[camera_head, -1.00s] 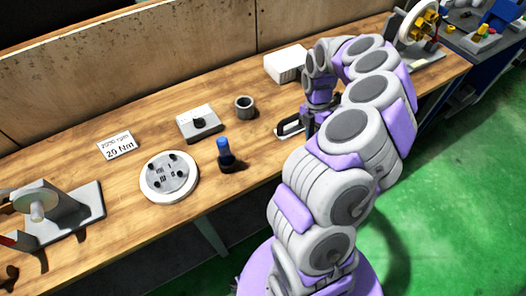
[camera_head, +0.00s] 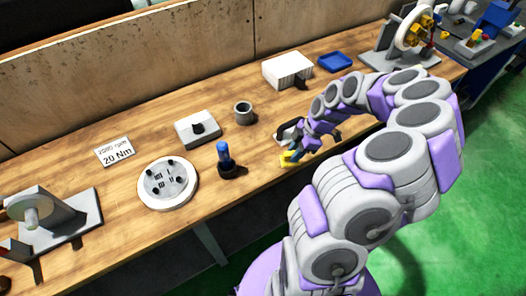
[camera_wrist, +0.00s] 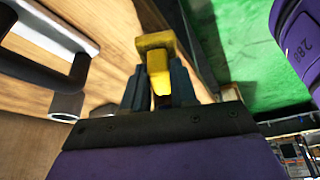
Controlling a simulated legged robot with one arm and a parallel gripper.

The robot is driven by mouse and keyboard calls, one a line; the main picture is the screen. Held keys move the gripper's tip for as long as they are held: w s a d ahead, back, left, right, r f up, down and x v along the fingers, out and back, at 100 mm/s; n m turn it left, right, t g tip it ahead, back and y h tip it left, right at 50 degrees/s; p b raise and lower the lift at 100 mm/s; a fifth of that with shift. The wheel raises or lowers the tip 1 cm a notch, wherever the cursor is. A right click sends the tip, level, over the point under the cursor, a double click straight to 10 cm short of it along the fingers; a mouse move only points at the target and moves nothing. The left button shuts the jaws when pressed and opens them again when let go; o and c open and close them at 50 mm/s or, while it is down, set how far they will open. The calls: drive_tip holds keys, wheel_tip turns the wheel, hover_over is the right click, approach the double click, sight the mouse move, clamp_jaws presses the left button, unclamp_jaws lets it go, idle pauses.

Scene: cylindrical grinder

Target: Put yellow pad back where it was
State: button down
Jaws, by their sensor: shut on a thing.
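The yellow pad (camera_wrist: 156,52) is between the two fingers of my gripper (camera_wrist: 158,85) in the wrist view, which is shut on it. In the head view the yellow pad (camera_head: 290,157) shows at the tip of my gripper (camera_head: 296,152), low over the front part of the wooden bench. I cannot tell whether the pad touches the bench top. Beside it is a grey-and-black handled piece (camera_head: 285,133), partly hidden by my arm; its dark handle (camera_wrist: 50,75) shows at the left of the wrist view.
To the left stand a blue-topped bottle (camera_head: 224,158), a grey cup (camera_head: 244,113), a box with a black knob (camera_head: 198,130) and a round white plate (camera_head: 167,190) with dark knobs. A white box (camera_head: 288,70), a blue tray (camera_head: 335,62) and a grinder fixture (camera_head: 400,50) stand behind.

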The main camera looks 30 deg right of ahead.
drive_tip(key=w+a, duration=0.2)
drive_tip(key=w, duration=0.1)
drive_tip(key=w+a+b, duration=0.1)
drive_tip(key=w+a, duration=0.1)
drive_tip(key=w, duration=0.1)
drive_tip(key=w+a+f, duration=0.1)
drive_tip(key=w+a, duration=0.1)
drive_tip(key=w, duration=0.1)
drive_tip(key=shift+w+a+f, duration=0.1)
drive_tip(key=shift+a, duration=0.1)
drive_tip(key=shift+a+f+b, duration=0.2)
drive_tip(key=shift+f+b, duration=0.05)
drive_tip(key=shift+b, duration=0.1)
drive_tip(key=x, duration=0.1)
drive_tip(key=b+x, duration=0.1)
drive_tip(key=x, duration=0.1)
drive_tip(key=shift+s+d+f, duration=0.1)
drive_tip(key=shift+s+d, duration=0.1)
drive_tip(key=shift+d, duration=0.15)
drive_tip(key=c, duration=1)
unclamp_jaws()
drive_tip(key=shift+d, duration=0.25)
drive_tip(key=shift+o, duration=0.6)
drive_tip(key=shift+a, duration=0.15)
